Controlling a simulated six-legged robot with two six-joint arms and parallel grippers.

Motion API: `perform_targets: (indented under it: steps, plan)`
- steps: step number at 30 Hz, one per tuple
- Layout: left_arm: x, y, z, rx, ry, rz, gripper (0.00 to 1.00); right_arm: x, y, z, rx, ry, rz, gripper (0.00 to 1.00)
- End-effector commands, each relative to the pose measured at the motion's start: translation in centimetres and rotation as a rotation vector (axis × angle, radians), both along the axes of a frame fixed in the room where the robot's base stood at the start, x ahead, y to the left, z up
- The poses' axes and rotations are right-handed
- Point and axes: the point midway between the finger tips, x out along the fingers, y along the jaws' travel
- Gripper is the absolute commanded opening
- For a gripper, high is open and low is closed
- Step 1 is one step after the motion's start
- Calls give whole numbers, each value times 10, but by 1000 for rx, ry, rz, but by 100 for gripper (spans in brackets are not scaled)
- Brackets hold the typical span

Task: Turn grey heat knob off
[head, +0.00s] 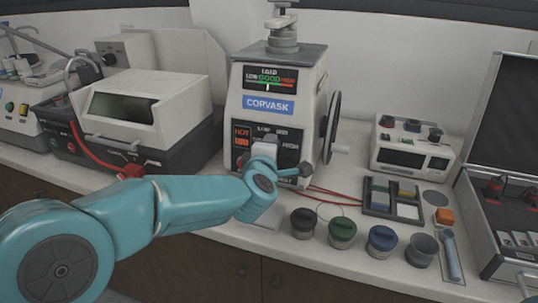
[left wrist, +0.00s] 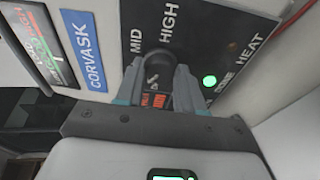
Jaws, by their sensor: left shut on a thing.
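The mounting press (head: 275,100), marked CORVASK, stands at the back middle of the bench. Its dark heat panel (head: 241,158) carries LOW, MID and HIGH marks, and a red HOT sign (head: 241,134) is lit. My left gripper (head: 265,148) reaches the panel and hides the knob in the head view. In the left wrist view the grey heat knob (left wrist: 157,72) sits between the two fingers of my left gripper (left wrist: 157,88), which is shut on it. MID and HIGH show just beyond the knob; the OFF mark and the knob's exact pointing are hidden. My right gripper is not in view.
A green lamp (left wrist: 209,81) glows beside the DONE label. The press's handwheel (head: 331,127) sticks out on its right. Several lidded jars (head: 342,231) and a sample tray (head: 392,197) stand right of my arm. A boxy machine (head: 140,115) stands left.

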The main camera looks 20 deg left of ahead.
Motion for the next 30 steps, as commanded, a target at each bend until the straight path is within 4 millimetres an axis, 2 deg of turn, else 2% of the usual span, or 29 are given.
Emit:
perform_targets:
  steps: [15,30]
  plan:
    - [1,1,7,-423,6,76,7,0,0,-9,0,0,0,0]
    - [2,2,9,-584,11,104,7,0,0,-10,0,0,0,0]
